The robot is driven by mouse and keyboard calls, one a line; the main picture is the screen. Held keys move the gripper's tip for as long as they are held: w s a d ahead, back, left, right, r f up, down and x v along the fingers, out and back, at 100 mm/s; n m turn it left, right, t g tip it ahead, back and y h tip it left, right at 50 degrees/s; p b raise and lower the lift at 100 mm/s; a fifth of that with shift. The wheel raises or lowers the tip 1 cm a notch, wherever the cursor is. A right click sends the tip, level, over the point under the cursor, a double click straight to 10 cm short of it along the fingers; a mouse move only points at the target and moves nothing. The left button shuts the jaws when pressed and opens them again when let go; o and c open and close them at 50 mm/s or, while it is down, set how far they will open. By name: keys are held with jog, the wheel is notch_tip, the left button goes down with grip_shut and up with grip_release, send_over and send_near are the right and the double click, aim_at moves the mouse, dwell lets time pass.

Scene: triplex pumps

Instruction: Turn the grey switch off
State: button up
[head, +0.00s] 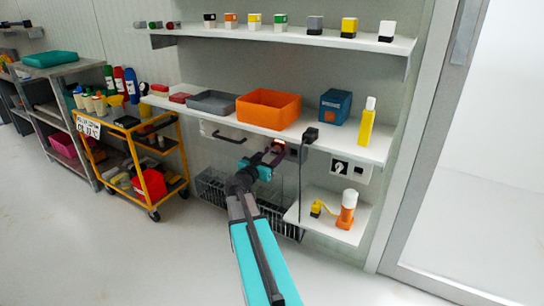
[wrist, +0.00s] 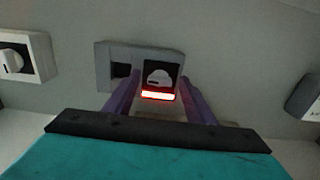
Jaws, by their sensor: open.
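The grey switch (wrist: 105,65) is on the wall in the wrist view. It has a pale rounded knob (wrist: 160,77) on a black square, a dark socket beside it, and a glowing red bar (wrist: 158,95) at the knob's edge. My gripper (wrist: 158,84) has its two purple fingers apart, one on each side of the knob. I cannot tell whether they touch it. In the head view, my gripper (head: 272,154) is at the wall under the long shelf, beside the red glow. The switch (head: 294,153) is partly hidden there by my gripper.
A white switch (head: 350,168) is to the right on the wall. The shelf (head: 225,117) above holds an orange bin (head: 268,108). A black cable (head: 301,175) hangs close to the gripper's right. A wire basket (head: 210,188) is below.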

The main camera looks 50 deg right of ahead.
jog(key=c, duration=1)
jog(key=shift+c, duration=0.2)
jog(key=shift+n+b, duration=0.3)
jog(key=shift+n, duration=0.1)
jog(key=n, duration=1.2)
jog(key=shift+s+r, duration=0.2)
jog(key=n+p, duration=0.2)
jog(key=n, duration=0.3)
